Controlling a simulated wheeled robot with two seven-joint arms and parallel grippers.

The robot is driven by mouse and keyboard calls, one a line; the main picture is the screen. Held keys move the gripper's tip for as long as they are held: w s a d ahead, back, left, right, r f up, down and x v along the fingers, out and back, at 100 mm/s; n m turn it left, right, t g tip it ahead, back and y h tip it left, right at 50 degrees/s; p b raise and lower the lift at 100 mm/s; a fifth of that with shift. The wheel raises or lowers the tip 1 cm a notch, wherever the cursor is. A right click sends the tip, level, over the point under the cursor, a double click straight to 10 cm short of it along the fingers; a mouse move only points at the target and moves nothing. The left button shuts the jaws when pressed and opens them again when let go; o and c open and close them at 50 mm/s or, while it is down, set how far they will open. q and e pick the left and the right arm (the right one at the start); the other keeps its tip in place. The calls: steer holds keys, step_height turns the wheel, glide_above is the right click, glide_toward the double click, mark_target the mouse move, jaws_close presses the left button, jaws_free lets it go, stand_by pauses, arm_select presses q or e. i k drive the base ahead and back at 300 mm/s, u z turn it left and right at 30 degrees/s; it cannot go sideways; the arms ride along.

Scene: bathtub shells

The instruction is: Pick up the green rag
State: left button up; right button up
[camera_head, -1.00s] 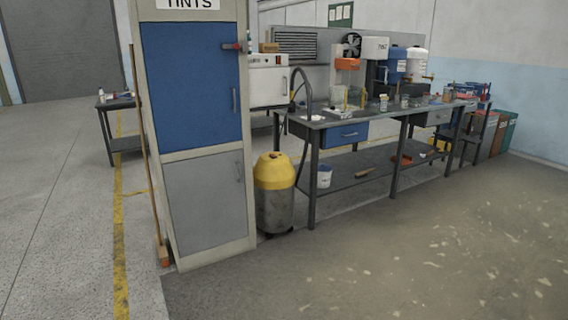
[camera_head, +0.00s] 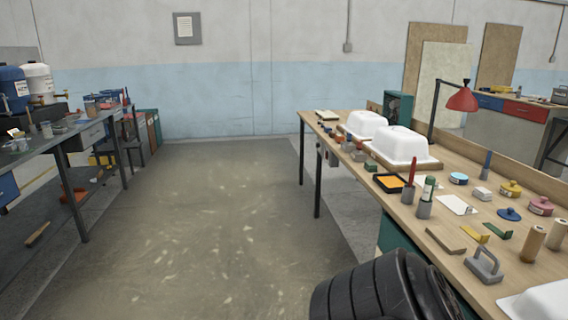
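I cannot make out a green rag in the head view. A small flat green piece (camera_head: 497,231) lies on the wooden workbench (camera_head: 452,243) at the right, beside a similar yellow piece (camera_head: 474,232). It looks more like a spreader than a cloth. Neither of my grippers is in view.
The bench holds white tub shells (camera_head: 400,146), a red lamp (camera_head: 462,98), tins, and a grey-handled tool (camera_head: 484,266). A black ribbed rounded object (camera_head: 385,290) is at the bottom. A dark metal table (camera_head: 62,137) stands left. The floor between is clear.

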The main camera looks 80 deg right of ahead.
mark_target(370, 166)
steer(key=z, duration=2.25)
steer(key=i, duration=3.95)
steer(key=z, duration=2.95)
